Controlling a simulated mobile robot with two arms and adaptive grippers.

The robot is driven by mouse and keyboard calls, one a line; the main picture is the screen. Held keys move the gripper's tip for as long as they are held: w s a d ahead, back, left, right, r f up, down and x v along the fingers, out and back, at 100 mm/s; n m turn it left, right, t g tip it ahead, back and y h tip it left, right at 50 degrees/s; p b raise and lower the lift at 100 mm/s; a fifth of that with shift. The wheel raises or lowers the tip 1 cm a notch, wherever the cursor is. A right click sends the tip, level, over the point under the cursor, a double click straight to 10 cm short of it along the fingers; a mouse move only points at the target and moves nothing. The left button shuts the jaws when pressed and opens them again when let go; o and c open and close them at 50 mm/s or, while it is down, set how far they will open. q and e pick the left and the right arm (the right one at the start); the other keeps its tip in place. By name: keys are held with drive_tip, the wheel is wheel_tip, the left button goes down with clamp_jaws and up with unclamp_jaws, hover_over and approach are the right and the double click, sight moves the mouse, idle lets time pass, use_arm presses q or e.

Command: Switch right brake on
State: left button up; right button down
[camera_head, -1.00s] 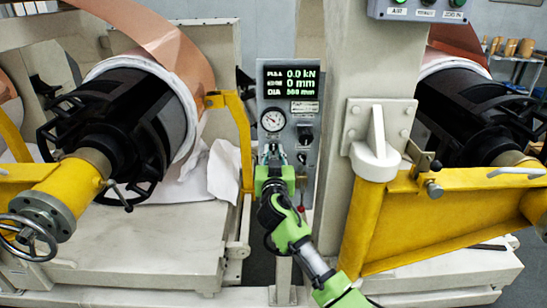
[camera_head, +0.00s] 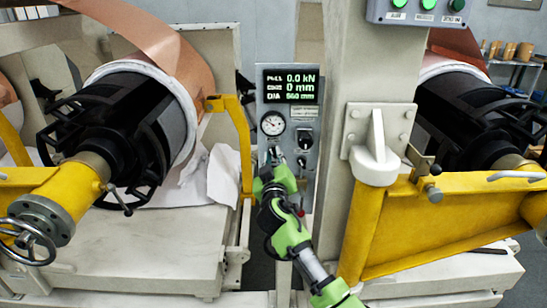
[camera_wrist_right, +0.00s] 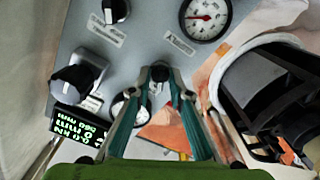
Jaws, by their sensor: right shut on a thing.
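The grey control panel (camera_head: 311,185) stands in the middle of the head view, with a lit display, a dial gauge and dark knobs. My right gripper (camera_head: 274,158) is at its lower left, below the gauge. In the right wrist view my right gripper (camera_wrist_right: 160,75) is shut on a small dark knob (camera_wrist_right: 160,73), its tips meeting around it. Which way the knob is set cannot be told. Two other black knobs, one upper (camera_wrist_right: 115,10) and one lower (camera_wrist_right: 75,80), are apart from the fingers. Labels are too small to read. My left gripper is not in view.
Left of the panel is a yellow bracket (camera_head: 238,140) and a large black reel mandrel (camera_head: 120,120) with copper foil (camera_head: 150,35). A pale column (camera_head: 370,70) and a yellow arm (camera_head: 450,215) stand to the right. A button box (camera_head: 425,12) hangs above.

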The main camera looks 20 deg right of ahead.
idle(0.3)
drive_tip(key=c, duration=2.2)
unclamp_jaws()
drive_tip(key=v, duration=1.2)
